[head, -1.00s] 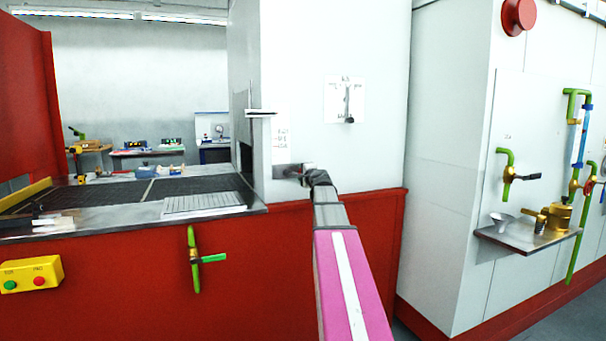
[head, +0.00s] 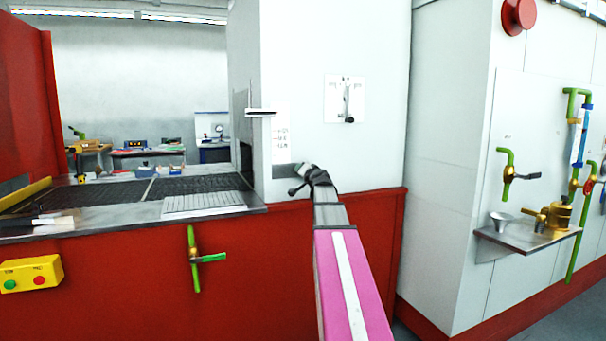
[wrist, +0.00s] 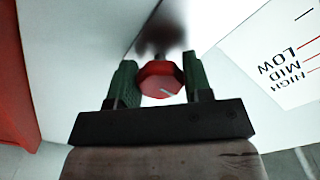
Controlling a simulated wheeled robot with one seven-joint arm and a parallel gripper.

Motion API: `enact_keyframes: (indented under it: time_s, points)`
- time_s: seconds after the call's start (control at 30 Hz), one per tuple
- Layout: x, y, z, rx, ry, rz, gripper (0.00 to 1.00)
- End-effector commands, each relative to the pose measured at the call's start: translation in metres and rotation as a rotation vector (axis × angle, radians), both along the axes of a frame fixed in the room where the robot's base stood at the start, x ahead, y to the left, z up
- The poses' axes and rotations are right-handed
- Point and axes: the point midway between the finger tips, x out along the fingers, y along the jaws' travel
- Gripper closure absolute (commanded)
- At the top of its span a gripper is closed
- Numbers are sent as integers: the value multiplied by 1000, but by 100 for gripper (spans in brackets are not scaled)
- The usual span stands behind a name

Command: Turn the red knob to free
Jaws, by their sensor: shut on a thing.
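The red knob (wrist: 160,80) shows in the wrist view as a faceted red piece with a pale line on its face. It sits between the two green fingers of my gripper (wrist: 157,72), which is shut on it. The pale line lies aslant. In the head view my gripper (head: 297,184) is small and dark at the front of the white housing, above the red base. The knob cannot be made out there.
A scale card (wrist: 290,68) marked LOW, MID and HIGH is beside the knob. A lever plate (head: 345,99) is higher on the white housing. The mesh belt (head: 130,190) runs at left. A green-handled valve (head: 194,258) is on the red front below.

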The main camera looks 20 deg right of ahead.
Motion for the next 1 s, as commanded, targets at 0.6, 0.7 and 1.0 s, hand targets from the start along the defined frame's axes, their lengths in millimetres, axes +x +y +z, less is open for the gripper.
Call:
enact_keyframes:
  time_s: [0.6, 0.7, 1.0]
  points:
    - [-1, 0, -1, -98, -2, 0, 78]
    - [-1, 0, -1, -98, -1, 1, 78]
    - [0, 0, -1, -96, -3, 1, 29]
